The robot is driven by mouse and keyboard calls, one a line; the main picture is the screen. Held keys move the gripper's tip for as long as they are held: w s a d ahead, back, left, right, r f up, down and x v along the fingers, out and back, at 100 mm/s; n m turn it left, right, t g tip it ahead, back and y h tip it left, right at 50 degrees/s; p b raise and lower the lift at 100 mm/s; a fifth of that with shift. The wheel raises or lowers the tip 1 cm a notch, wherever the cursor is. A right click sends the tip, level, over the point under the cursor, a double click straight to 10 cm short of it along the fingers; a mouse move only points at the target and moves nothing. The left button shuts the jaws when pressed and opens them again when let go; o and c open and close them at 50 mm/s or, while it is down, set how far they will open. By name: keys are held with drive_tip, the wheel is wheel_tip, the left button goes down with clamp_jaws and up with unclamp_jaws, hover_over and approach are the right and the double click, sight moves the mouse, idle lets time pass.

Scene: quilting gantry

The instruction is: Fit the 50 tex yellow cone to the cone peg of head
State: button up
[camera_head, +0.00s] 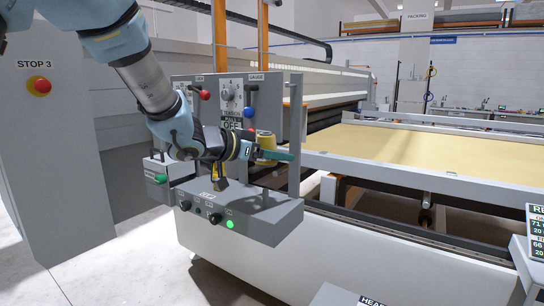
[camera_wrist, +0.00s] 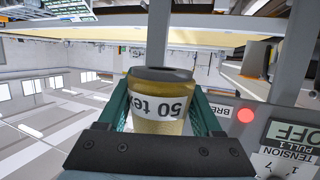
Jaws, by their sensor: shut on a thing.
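The yellow cone (camera_head: 266,141) is held in my gripper (camera_head: 284,155) at the right side of the grey head unit, above its lower control box. In the wrist view the yellow cone (camera_wrist: 158,118) sits between the two teal fingers, with an upside-down "50 te…" label and a grey end ring. My gripper (camera_wrist: 160,105) is shut on it. The head unit (camera_head: 190,90) carries a tension panel, levers and knobs. A grey bar (camera_wrist: 158,40) shows beyond the cone's ringed end; I cannot tell whether it is the peg. No cone peg is clearly visible.
A grey upright (camera_head: 295,135) stands close to the right of the cone. The control box (camera_head: 255,215) with a lit green button lies below. The quilting bed (camera_head: 420,155) extends right. A cabinet (camera_head: 60,130) with a red stop button stands left.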

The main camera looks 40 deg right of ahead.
drive_tip(key=shift+a+f, duration=0.1)
drive_tip(key=b, duration=0.4)
hover_over(274, 203)
drive_tip(key=shift+f, duration=2.8)
drive_tip(key=shift+w+p, duration=0.1)
drive_tip(key=shift+p, duration=0.45)
drive_tip(key=shift+f+b, duration=1.8)
drive_tip(key=shift+f, duration=0.75)
drive_tip(key=o, duration=1.5)
drive_tip(key=b+v, duration=0.1)
drive_tip(key=v, duration=0.9)
drive_tip(key=shift+a+r, duration=0.2)
drive_tip(key=shift+a, duration=0.05)
